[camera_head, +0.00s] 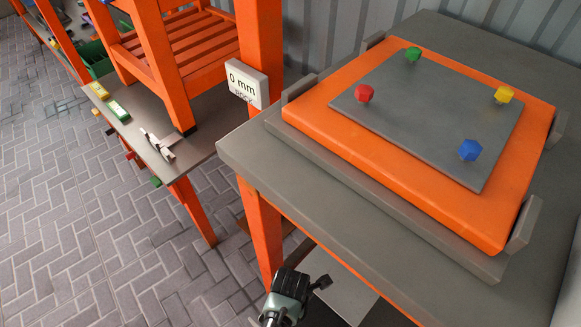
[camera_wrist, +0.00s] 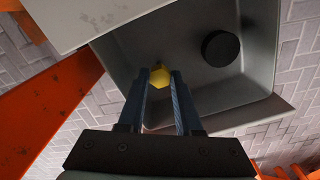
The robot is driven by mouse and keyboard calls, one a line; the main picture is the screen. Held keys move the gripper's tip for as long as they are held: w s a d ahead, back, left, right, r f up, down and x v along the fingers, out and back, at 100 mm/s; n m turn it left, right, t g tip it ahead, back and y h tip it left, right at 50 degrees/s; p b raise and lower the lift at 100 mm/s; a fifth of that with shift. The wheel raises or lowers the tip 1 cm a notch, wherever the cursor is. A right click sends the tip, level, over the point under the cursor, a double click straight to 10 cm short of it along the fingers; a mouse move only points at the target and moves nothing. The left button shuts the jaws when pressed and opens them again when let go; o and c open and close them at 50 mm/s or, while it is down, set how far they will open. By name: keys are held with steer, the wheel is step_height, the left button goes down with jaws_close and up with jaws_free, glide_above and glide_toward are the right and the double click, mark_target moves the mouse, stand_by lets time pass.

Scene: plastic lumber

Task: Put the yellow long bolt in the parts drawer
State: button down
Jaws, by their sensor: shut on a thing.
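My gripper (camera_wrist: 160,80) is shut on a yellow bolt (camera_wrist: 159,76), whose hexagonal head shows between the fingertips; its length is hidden. Below it in the wrist view is the open grey parts drawer (camera_wrist: 205,105), a tray with a flat floor and raised walls. The bolt appears over the drawer's inside; how high I cannot tell. In the head view my gripper (camera_head: 290,298) is low at the bottom centre, beside the drawer (camera_head: 345,296) under the table. The bolt is hidden there.
A black round object (camera_wrist: 220,48) lies in the drawer. Above the drawer is the grey table (camera_head: 255,160), with an orange-framed board (camera_head: 400,105) bearing coloured bolts. An orange leg (camera_head: 262,235) stands left of the gripper. A side bench (camera_head: 130,125) holds small parts.

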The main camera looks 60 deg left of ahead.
steer(key=shift+f, duration=0.1)
steer(key=c, duration=0.6)
jaws_free()
step_height(320, 180, up, 12)
steer(key=p, duration=0.5)
steer(key=shift+r+p, duration=0.2)
steer(key=shift+p, duration=0.2)
